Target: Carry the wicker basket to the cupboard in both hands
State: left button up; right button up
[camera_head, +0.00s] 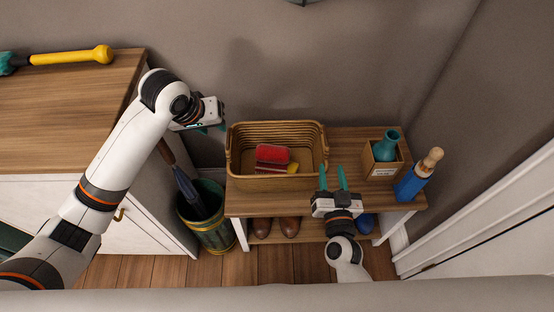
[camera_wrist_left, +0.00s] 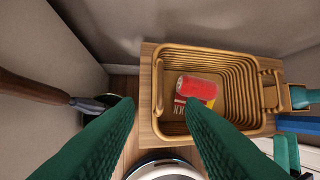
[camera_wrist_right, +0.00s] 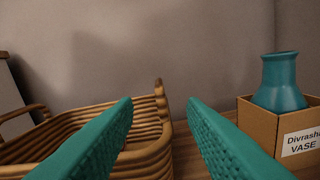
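The wicker basket (camera_head: 275,184) stands upright on a wooden bench, with a red item (camera_head: 272,153) and a yellow item (camera_head: 293,168) inside. My left gripper (camera_head: 215,127) is open and empty, above and left of the basket. In the left wrist view the basket's near handle (camera_wrist_left: 158,86) lies beyond and between the fingertips. My right gripper (camera_head: 332,172) is open near the basket's right end, apart from it. In the right wrist view the basket's end handle (camera_wrist_right: 159,88) shows between the fingers. The cupboard (camera_head: 60,125), white with a wooden top, is at left.
A cardboard box (camera_head: 370,165) with a teal vase (camera_head: 386,146) and a blue bottle (camera_head: 410,184) stand right of the basket. A bin with an umbrella (camera_head: 212,232) stands between cupboard and bench (camera_head: 245,207). Shoes (camera_head: 290,227) sit below. A yellow-handled tool (camera_head: 72,56) lies on the cupboard top.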

aim_at(228, 138)
jog(key=shift+w, duration=0.1)
